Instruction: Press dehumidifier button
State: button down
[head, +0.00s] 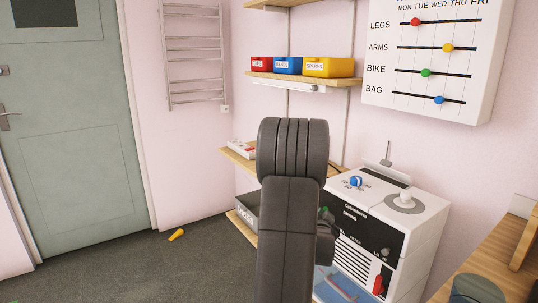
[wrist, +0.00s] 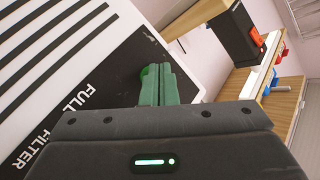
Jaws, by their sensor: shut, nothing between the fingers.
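The dehumidifier (head: 400,215) is a white box with a black front panel at the right of the head view, partly behind my arm. Its black panel, with the words FULL and FILTER, fills the left of the wrist view (wrist: 105,105). A bit of green also shows beside my arm in the head view.
On the dehumidifier are a blue knob (head: 356,181), a round grey cap (head: 404,200) and a red lever (head: 378,284). A shelf with red, blue and yellow bins (head: 328,67) is behind. A wooden bench (head: 492,255) stands at right. A yellow object (head: 176,235) lies on the open floor.

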dwell(0.4)
jog(key=shift+s+a+b, duration=0.25)
jog(key=shift+a+b, duration=0.15)
jog(key=shift+b, duration=0.15)
jog(key=shift+s+a+b, duration=0.35)
jog(key=shift+s+a, duration=0.2)
jog(key=shift+a, duration=0.3)
jog(key=shift+s+a+b, duration=0.3)
jog(key=shift+s+a, duration=0.25)
jog(key=shift+a, duration=0.25)
jog(key=shift+s+a+b, duration=0.35)
jog(key=shift+s+a, duration=0.2)
jog(key=shift+a, duration=0.3)
jog(key=shift+d, duration=0.1)
